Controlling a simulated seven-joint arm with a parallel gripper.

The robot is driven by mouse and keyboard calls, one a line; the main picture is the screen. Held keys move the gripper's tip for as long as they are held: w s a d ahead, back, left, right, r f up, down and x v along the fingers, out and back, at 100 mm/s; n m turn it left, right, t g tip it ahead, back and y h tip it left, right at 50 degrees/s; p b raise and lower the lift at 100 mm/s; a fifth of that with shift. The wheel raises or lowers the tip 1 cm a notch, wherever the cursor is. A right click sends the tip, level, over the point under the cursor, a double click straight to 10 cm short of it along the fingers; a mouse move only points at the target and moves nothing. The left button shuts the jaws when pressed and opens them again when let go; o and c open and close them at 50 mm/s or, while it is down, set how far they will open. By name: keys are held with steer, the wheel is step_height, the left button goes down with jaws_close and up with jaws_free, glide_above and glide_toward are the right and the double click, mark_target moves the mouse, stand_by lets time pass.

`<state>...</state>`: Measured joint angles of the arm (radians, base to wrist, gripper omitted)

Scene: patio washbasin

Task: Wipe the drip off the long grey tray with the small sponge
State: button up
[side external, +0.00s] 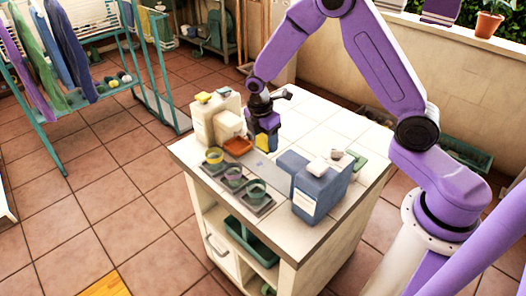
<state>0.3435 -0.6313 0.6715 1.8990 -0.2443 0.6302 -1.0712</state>
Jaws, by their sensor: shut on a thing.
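My gripper (262,108) points down over the far middle of the white-tiled counter. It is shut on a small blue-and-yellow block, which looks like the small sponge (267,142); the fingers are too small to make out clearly. The sponge is just above or touching the surface; I cannot tell which. The long grey tray (244,192) lies along the counter's near left edge, in front of and left of the gripper, with three small cups on it. I cannot make out a drip clearly on it.
Cream containers (203,126) and an orange dish (238,146) stand left of my gripper. A blue box-like container (318,190) with a white label stands at right. The white-tiled counter (335,120) is clear at the back right. A drying rack (90,108) stands apart at left.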

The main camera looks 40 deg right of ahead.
mark_target(267, 167)
steer(key=shift+f, duration=0.2)
steer(key=shift+f, duration=3.65)
steer(key=shift+w+f, duration=0.4)
steer(key=shift+w, duration=0.25)
steer(key=shift+c, duration=0.3)
steer(key=shift+w, duration=1.45)
steer(key=shift+s, duration=2.15)
steer(key=shift+w+r, duration=0.1)
steer(key=shift+r, duration=4.1)
